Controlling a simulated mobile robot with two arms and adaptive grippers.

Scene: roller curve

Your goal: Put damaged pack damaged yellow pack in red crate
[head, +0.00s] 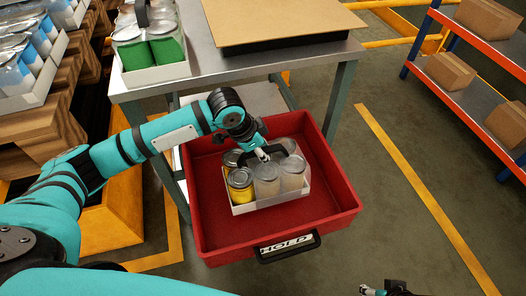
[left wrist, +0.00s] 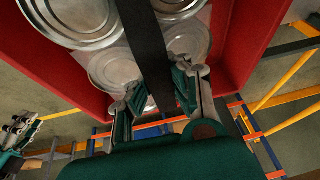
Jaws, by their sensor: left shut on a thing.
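The pack (head: 266,180) has a white tray base, several cans and a black carry handle; one can is yellow at the front left and others look pale grey. It is inside the red crate (head: 334,221), which has a HOLD label on its front. I cannot tell whether its base rests on the crate floor. My left gripper (head: 265,154) is above the pack, shut on its black handle; the left wrist view shows the handle strap (left wrist: 148,45) between the fingers (left wrist: 157,88). My right gripper (head: 385,288) is at the bottom edge, mostly cut off.
A grey metal table (head: 208,75) behind the crate bears a green-can pack (head: 152,52) and a brown board (head: 275,20). Pallets with blue-white packs (head: 25,65) stand at the left. An orange-blue shelf with boxes (head: 445,71) stands at the right. Floor right of the crate is clear.

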